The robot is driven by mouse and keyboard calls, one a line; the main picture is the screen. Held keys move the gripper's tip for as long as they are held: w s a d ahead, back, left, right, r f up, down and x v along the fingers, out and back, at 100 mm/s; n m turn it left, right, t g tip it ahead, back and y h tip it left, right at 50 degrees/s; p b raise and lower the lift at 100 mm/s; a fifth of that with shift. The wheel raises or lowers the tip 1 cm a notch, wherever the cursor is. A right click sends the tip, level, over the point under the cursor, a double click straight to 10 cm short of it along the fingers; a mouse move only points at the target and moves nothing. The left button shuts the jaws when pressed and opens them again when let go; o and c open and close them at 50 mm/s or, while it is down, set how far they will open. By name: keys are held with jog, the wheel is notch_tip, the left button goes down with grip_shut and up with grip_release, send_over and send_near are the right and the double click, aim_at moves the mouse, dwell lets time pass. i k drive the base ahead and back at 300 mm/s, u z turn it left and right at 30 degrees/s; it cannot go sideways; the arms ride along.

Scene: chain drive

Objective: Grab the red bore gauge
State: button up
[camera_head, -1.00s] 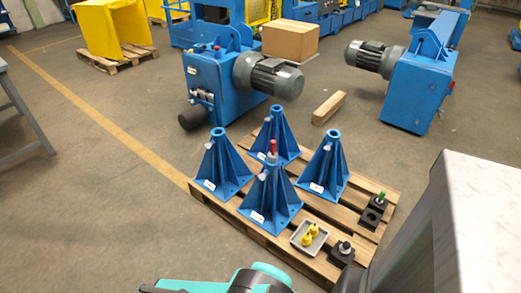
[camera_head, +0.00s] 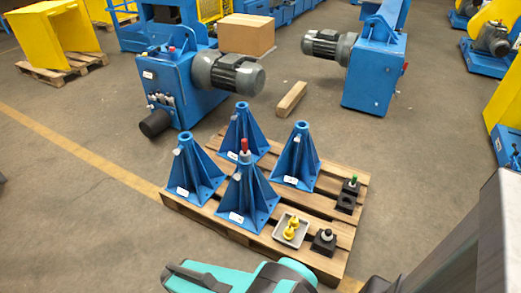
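The red bore gauge (camera_head: 244,147) stands upright in the top of the front blue pedestal (camera_head: 246,195) on the pallet. Its red top and a grey part below show; the rest is hidden inside the pedestal. A teal and black part of my arm (camera_head: 240,278) shows at the bottom edge, in front of the pallet and apart from the gauge. I cannot make out fingertips there, so whether my gripper is open or shut does not show.
The wooden pallet (camera_head: 222,227) also carries three other blue pedestals (camera_head: 297,160), a grey tray (camera_head: 291,231) with yellow items, and black blocks (camera_head: 324,242) with a green-topped one (camera_head: 350,187). Blue motor machines (camera_head: 372,75) stand behind. A grey surface is at right.

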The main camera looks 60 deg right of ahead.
aim_at(245, 154)
jog(key=u, duration=0.95)
jog(key=k, duration=0.1)
jog(key=z, duration=2.6)
jog(key=k, duration=0.9)
jog(key=u, duration=0.1)
jog(key=i, duration=0.8)
jog(key=u, duration=0.05)
